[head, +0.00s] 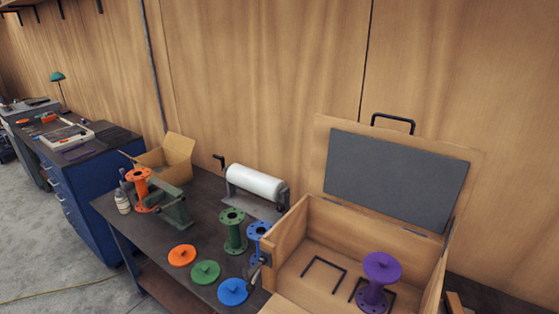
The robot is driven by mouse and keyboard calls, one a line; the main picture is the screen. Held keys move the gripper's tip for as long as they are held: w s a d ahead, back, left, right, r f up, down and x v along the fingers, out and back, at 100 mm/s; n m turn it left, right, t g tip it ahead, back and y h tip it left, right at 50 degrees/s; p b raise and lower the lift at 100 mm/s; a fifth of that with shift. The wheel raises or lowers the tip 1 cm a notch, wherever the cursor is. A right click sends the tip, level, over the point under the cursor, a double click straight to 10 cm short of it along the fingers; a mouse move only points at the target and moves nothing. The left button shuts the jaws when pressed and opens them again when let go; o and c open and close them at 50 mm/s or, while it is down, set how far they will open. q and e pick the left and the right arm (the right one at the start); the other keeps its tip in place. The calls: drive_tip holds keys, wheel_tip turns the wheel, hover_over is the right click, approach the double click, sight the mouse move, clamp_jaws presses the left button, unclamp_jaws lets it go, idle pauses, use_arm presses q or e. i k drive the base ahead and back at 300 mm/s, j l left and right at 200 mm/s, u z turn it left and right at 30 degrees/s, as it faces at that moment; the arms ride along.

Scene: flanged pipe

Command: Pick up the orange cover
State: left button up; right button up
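The orange cover (182,255) is a flat round disc with a small raised centre. It lies on the dark workbench (205,220) near its front edge, with nothing on top of it. An orange flanged pipe (141,188) stands upright farther back on the bench, beside a green metal tool (174,203). Neither of my grippers shows in the head view.
A green cover (205,272) and a blue cover (233,291) lie right of the orange one. Green (233,231) and blue flanged pipes (259,236) stand behind them. An open wooden case (286,249) holding a purple pipe (376,289) fills the right.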

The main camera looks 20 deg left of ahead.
sight(181, 256)
drive_tip(key=u, duration=1.6)
